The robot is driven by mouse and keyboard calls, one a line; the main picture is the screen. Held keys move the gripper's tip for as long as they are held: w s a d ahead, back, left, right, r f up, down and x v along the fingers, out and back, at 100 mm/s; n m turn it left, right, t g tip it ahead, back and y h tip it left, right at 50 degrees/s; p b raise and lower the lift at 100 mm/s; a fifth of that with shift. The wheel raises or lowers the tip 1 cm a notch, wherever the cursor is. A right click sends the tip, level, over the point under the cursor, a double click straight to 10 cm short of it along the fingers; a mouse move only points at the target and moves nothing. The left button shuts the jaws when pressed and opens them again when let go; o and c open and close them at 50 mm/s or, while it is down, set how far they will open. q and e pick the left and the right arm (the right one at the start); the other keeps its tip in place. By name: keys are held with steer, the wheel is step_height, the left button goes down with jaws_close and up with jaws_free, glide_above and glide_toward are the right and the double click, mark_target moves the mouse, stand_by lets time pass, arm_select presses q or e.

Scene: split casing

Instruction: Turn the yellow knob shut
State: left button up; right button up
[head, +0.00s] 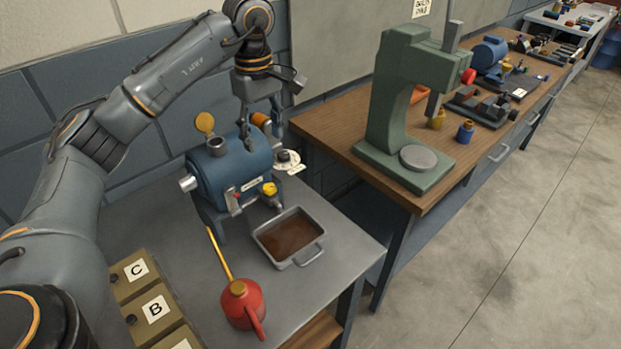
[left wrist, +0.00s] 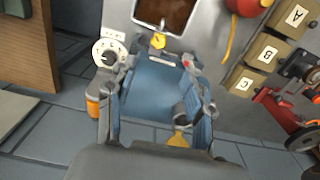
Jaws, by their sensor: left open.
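The yellow knob (head: 269,188) sits low on the front of a blue tank (head: 236,168), above a grey pan (head: 262,236) with brown contents. In the left wrist view, the yellow knob (left wrist: 158,41) lies beyond the fingertips, beside the pan's edge. My left gripper (head: 262,135) is open above and behind the tank's top, apart from the knob. In the left wrist view, my left gripper's fingers (left wrist: 155,78) are spread with the blue tank body between them in the picture; I cannot tell whether they touch it. Nothing is held. My right gripper is out of view.
A white dial (head: 288,160), an orange cylinder (head: 260,119) and a raised yellow cap (head: 205,123) are on or beside the tank. A red oil can (head: 243,304) with a long spout stands in front. Lettered boxes (head: 155,308) are at left. A green press (head: 405,120) stands on the right bench.

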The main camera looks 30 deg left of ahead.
arm_select(q)
glide_above(269, 187)
step_height(269, 187, down, 5)
step_height(269, 187, down, 8)
steer(key=shift+r+p, duration=0.25)
steer(key=shift+p, duration=0.8)
steer(key=shift+f, duration=0.75)
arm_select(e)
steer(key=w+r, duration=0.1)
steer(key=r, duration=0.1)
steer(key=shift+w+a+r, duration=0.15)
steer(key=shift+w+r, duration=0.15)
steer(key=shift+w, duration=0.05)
arm_select(q)
steer(key=shift+c, duration=0.4)
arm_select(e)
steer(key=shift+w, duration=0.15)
arm_select(q)
jaws_close()
